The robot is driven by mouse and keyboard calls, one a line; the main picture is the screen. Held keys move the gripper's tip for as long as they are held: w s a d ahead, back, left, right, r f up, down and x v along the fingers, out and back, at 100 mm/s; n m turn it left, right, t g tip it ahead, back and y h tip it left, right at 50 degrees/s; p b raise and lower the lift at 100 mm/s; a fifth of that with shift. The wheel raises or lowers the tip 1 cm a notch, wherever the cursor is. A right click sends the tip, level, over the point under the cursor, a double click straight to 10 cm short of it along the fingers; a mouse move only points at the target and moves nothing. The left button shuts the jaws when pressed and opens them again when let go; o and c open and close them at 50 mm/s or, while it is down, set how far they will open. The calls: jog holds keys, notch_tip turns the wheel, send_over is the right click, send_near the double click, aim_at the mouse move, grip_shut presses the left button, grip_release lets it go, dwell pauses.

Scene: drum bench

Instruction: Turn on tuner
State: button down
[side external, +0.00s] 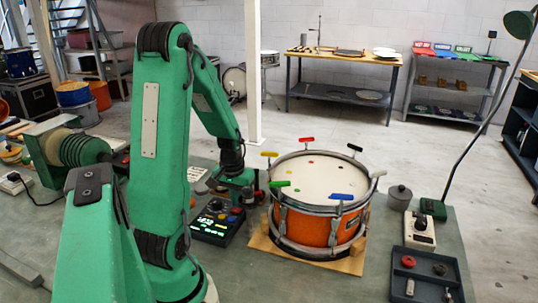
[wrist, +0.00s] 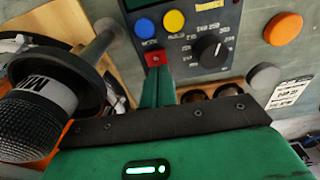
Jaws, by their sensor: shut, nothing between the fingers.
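A dark control box (side external: 217,222) with a lit green display and coloured buttons stands left of the drum in the side view; it appears to be the tuner. The wrist view shows its panel (wrist: 192,70) with a blue button (wrist: 145,28), a yellow button (wrist: 174,22), a black dial (wrist: 209,53) and a small red switch (wrist: 155,58). My gripper (wrist: 157,70) is shut and empty, its green fingertips right at the red switch. I cannot tell whether they touch. In the side view my gripper (side external: 238,192) is low over the box's back edge.
An orange drum (side external: 308,224) stands on a wooden base, close right of my gripper. A dark ribbed cylinder (wrist: 38,110) fills the wrist view's left. A tray (side external: 428,280) and a white box with a knob (side external: 420,233) are at the right.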

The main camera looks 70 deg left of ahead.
notch_tip(320, 180, up, 14)
jog(key=w+a, duration=0.1)
jog(key=shift+f, duration=0.15)
dwell(0.5)
jog(key=shift+w, duration=0.1)
